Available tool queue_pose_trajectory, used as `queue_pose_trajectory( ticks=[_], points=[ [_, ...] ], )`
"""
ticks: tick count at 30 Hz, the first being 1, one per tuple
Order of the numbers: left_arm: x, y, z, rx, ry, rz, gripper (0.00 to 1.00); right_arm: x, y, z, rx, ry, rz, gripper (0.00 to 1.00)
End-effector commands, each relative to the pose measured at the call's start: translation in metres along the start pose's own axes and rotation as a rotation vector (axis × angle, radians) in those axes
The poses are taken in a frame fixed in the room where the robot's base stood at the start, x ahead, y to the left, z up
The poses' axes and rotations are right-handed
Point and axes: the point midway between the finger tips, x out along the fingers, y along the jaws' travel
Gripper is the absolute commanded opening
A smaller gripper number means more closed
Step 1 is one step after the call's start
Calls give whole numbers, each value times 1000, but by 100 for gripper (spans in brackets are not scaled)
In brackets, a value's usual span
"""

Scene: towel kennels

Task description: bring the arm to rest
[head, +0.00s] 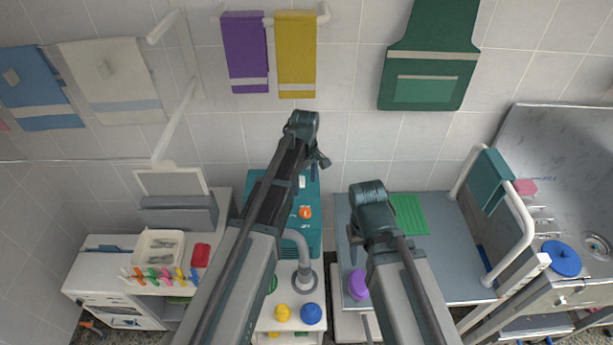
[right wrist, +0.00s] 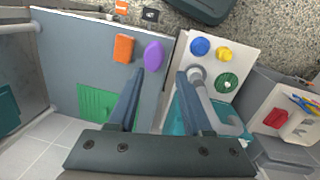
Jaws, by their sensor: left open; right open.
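My left gripper (head: 320,161) is small in the head view, high in front of the tiled wall and below the hanging towels. It is open, with nothing seen in it. My right gripper (head: 354,240) hangs over the left part of the grey table (head: 447,251), pointing down. In the right wrist view its two fingers (right wrist: 159,75) stand apart with nothing between them. A purple object (head: 358,284) lies below it on the table, apart from the fingers. It also shows in the right wrist view (right wrist: 154,55), near an orange block (right wrist: 124,48).
Purple (head: 246,50) and yellow (head: 296,52) towels and a green apron (head: 430,55) hang on the wall. A white rail (head: 175,120) juts out at left. A towel-draped rail (head: 515,212) and steel sink (head: 565,180) stand right. A grey pipe (head: 303,262) rises between the arms.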

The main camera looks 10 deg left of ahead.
Motion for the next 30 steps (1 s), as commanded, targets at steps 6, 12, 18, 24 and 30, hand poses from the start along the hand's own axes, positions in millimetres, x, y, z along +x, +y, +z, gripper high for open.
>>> queue_pose_trajectory(
  ticks=[6,12,18,24,30],
  points=[
    [1,-2,2,10,0,-1,82,1,0,0,0,0,0,50],
    [14,-41,62,333,11,-25,82,14,-1,-1,1,0,0,50],
    [30,-103,136,872,20,-74,82,30,-3,-2,1,0,0,50],
    [38,-143,173,1230,17,-109,82,39,-4,-2,2,0,0,50],
    [38,-151,181,1335,14,-121,82,40,-4,-2,2,0,0,50]
  ],
)
